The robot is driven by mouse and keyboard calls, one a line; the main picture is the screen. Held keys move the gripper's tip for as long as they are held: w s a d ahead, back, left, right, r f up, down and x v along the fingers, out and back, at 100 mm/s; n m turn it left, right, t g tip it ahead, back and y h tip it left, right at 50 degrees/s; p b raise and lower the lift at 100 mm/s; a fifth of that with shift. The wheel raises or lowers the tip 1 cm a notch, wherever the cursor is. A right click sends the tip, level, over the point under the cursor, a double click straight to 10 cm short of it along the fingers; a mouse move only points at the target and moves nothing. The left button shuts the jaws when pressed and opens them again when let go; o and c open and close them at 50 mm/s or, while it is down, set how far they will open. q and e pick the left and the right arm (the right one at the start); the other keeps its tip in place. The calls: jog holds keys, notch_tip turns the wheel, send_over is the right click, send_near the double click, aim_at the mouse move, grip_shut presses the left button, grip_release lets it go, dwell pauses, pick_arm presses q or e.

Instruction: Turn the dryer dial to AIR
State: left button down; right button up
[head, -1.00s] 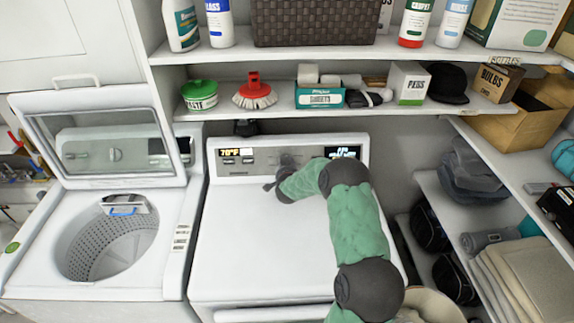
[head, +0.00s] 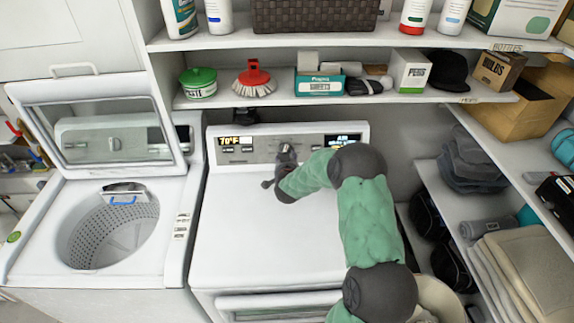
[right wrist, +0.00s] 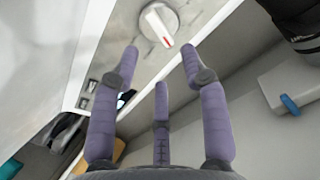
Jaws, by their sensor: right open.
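The dryer (head: 260,240) is the white machine in the middle of the head view, with a grey control panel (head: 262,150) at its back. The dial (head: 287,151) sits mid-panel. It is closer in the right wrist view, a round white knob (right wrist: 157,18) with a red mark pointing down and slightly right. My right gripper (head: 279,188) is just in front of the panel, over the dryer top. In the right wrist view its purple fingers (right wrist: 160,68) are spread and empty, apart from the dial. Lettering around the dial is too small to read. My left gripper is not in view.
A washer (head: 110,225) with its lid up stands left of the dryer. Shelves above hold a green-lidded tub (head: 199,84), a red brush (head: 253,80) and boxes. Side shelves (head: 500,190) with folded textiles run along the right. The dryer top is clear.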

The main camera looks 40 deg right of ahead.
jog(key=shift+v, duration=2.75)
jog(key=shift+w, duration=0.1)
